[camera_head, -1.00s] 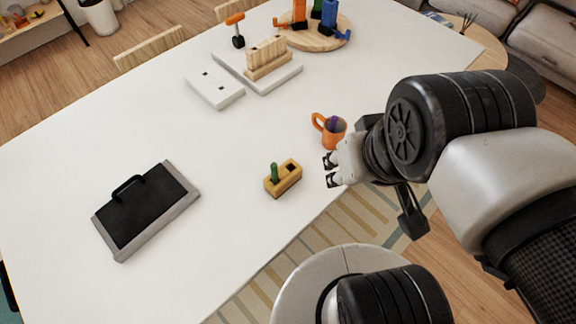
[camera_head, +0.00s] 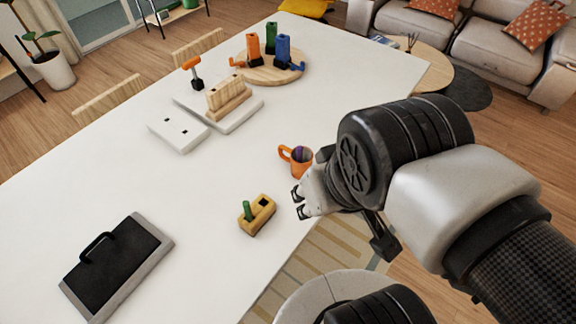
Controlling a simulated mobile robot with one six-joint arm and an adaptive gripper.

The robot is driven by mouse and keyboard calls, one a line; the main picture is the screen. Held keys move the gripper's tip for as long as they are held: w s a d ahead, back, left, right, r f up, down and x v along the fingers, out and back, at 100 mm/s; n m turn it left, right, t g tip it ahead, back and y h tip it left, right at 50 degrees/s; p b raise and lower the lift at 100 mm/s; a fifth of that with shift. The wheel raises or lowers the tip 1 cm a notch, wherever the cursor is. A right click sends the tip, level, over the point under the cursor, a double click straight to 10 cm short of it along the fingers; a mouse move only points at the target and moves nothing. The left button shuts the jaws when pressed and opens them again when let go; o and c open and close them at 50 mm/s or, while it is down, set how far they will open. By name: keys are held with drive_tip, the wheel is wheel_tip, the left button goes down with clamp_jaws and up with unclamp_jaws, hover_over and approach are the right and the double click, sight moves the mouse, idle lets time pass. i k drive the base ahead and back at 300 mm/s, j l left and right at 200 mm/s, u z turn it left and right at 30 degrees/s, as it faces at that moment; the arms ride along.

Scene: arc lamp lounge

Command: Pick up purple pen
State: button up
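An orange mug (camera_head: 299,166) stands on the white table (camera_head: 195,195) near its right edge. A small purple thing (camera_head: 299,153), probably the purple pen, shows inside the mug's mouth; most of it is hidden by the mug wall. My gripper (camera_head: 297,202) is just in front of the mug, close above the table's edge. Its two fingertips are apart and point left, with nothing seen between them. A yellow block (camera_head: 261,215) with a green peg (camera_head: 248,210) lies to the left of my gripper.
A black-topped grey board (camera_head: 118,265) with a handle lies at the front left. White plates (camera_head: 180,130), a wooden rack (camera_head: 229,99) and a round wooden board (camera_head: 270,75) with coloured holders stand at the back. The table's middle is clear.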

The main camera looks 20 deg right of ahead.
sight(300, 149)
drive_tip(key=i+l, duration=0.15)
drive_tip(key=l, duration=0.2)
drive_tip(key=i+l, duration=0.1)
drive_tip(key=l, duration=0.2)
drive_tip(key=i+l, duration=0.15)
drive_tip(key=l, duration=0.2)
drive_tip(key=l+u, duration=0.1)
drive_tip(key=u, duration=0.3)
drive_tip(key=l+u, duration=0.15)
drive_tip(key=u, duration=0.3)
drive_tip(key=l+u, duration=0.15)
drive_tip(key=u, duration=0.25)
drive_tip(key=l+u, duration=0.15)
drive_tip(key=u, duration=0.25)
